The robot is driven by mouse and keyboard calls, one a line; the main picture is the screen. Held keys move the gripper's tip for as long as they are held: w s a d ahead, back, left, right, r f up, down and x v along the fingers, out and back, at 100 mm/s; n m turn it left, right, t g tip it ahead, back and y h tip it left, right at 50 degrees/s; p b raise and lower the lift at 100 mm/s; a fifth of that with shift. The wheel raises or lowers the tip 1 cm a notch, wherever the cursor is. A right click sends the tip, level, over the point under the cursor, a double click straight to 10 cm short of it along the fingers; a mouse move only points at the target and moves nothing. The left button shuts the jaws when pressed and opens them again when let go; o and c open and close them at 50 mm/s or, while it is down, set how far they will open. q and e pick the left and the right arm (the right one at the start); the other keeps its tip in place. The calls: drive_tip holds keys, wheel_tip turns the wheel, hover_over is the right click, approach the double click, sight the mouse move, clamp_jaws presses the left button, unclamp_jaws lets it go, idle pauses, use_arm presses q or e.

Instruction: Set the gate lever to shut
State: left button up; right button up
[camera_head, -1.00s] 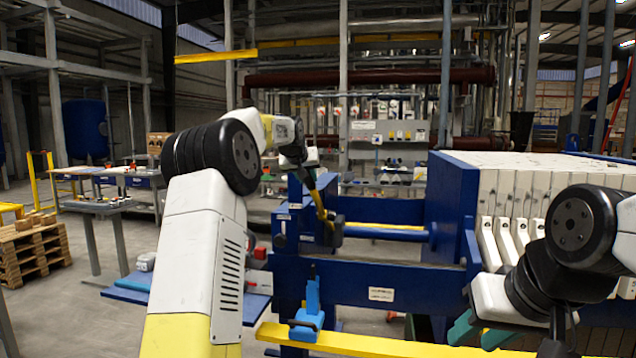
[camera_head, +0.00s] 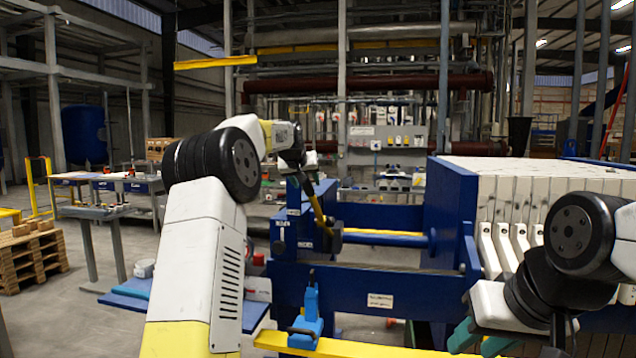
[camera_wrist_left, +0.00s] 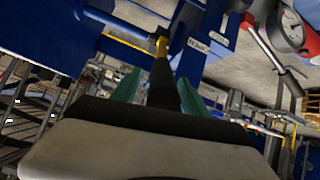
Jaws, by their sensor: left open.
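The gate lever (camera_head: 318,210), a yellow bar with a dark grip, rises from a dark pivot block on the blue press frame (camera_head: 292,222) and leans up and left in the head view. In the left wrist view, the lever's black grip (camera_wrist_left: 164,82) runs between the green fingers of my left gripper (camera_wrist_left: 157,90). The fingers stand apart on either side of it, and I cannot tell whether they touch it. Small white labels (camera_wrist_left: 198,45) sit beside the lever, too small to read surely. My right gripper (camera_head: 480,338) is low at the right, away from the lever.
A blue clamp-like part (camera_head: 307,315) stands by a yellow rail (camera_head: 360,346) below the lever. White filter plates (camera_head: 520,190) fill the press at the right.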

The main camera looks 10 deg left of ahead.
use_arm(q)
drive_tip(key=v, duration=0.7)
drive_tip(key=shift+s+r, duration=0.2)
drive_tip(key=shift+r, duration=0.05)
drive_tip(key=shift+s, duration=0.15)
